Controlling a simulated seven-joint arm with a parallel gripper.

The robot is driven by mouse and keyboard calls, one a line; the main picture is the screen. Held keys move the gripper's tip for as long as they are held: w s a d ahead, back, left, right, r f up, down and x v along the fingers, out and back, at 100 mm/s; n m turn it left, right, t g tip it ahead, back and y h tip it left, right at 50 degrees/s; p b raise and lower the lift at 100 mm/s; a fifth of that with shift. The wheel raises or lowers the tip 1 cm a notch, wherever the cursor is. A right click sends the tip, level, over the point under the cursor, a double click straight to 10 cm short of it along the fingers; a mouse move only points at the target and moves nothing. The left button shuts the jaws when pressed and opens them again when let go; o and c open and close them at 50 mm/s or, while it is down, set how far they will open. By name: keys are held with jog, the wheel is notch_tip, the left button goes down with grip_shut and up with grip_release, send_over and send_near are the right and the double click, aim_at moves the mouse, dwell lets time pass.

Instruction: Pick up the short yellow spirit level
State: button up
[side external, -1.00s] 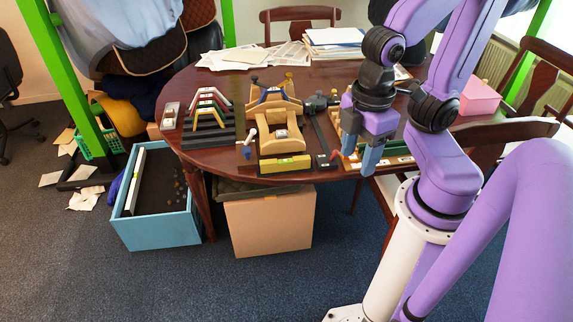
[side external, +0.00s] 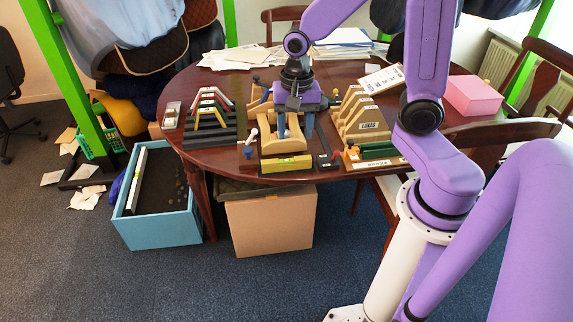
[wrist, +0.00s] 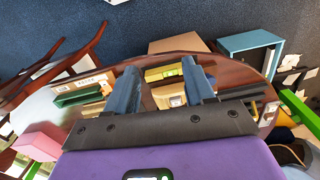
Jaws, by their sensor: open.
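The short yellow spirit level (side external: 287,164) lies at the front edge of the round table, in front of a wooden saddle stand (side external: 283,143). It has a greenish vial near its middle. In the wrist view the yellow level (wrist: 163,73) shows between and beyond my fingertips. My gripper (side external: 296,134) points down above the wooden stand, behind the level and apart from it. Its two blue-grey fingers are spread, with nothing held between them; they also show in the wrist view (wrist: 160,82). The fingers and wrist hide part of the wooden stand.
A black stepped rack (side external: 209,130) with coloured arched gauges stands left of the stand. A wooden rack labelled LUKAS (side external: 365,118) and a green case (side external: 377,150) are to the right. A pink box (side external: 473,96) and papers (side external: 345,37) lie farther back. A blue bin (side external: 160,226) stands on the floor.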

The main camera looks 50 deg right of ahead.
jog(key=w+d+f+m, duration=0.3)
jog(key=w+d+m, duration=0.25)
jog(key=m, duration=1.15)
send_near(297, 158)
jog(key=f, duration=0.4)
jog(key=shift+s, duration=0.2)
jog(key=shift+w+f, duration=0.15)
jog(key=shift+f, duration=3.15)
grip_shut()
